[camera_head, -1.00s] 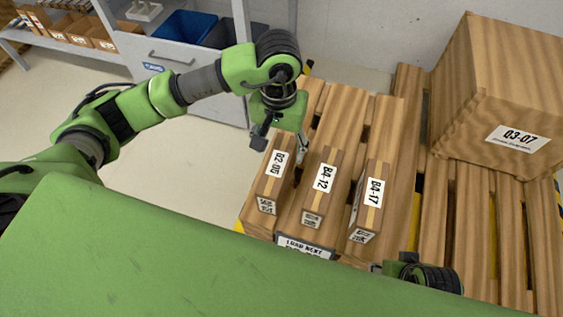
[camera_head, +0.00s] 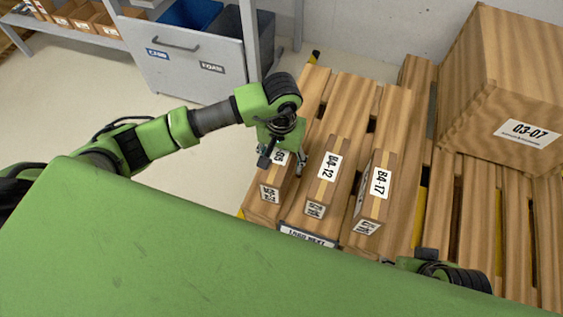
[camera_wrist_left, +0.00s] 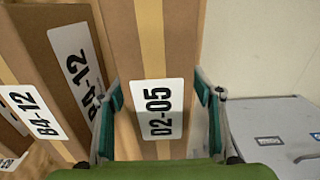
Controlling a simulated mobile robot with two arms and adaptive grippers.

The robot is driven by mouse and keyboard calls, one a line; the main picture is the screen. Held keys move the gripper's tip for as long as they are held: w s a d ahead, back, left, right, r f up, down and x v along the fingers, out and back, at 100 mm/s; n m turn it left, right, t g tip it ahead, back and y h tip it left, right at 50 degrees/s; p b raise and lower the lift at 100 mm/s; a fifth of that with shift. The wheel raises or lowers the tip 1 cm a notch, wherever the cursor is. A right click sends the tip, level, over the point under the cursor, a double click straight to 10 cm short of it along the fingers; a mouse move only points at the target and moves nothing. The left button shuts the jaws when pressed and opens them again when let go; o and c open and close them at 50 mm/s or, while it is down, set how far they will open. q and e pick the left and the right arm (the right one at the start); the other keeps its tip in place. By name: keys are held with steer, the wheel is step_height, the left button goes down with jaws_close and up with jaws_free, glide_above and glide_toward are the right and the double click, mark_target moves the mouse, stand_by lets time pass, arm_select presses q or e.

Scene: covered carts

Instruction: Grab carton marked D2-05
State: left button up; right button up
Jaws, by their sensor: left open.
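The carton marked D2-05 (camera_head: 277,178) stands at the left end of a row of narrow brown cartons on the pallet. Its label faces up and is partly hidden by my gripper in the head view; in the left wrist view the carton (camera_wrist_left: 153,50) shows the label in full. My left gripper (camera_head: 283,162) is open over this carton. In the left wrist view the fingers (camera_wrist_left: 159,100) lie one on each side of it, apart from gripping it. My right gripper (camera_head: 432,264) shows only in part at the lower right, and its fingers cannot be made out.
Carton B4-12 (camera_head: 322,187) stands close beside on the right, then carton B4-17 (camera_head: 375,190). A large box marked 03-07 (camera_head: 500,110) sits on the slatted pallet (camera_head: 480,220). A grey cabinet (camera_head: 185,70) with bins stands at the back left. Open floor lies left.

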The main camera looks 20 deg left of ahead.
arm_select(q)
steer(key=c, duration=1.3)
steer(key=shift+w, duration=0.1)
jaws_close()
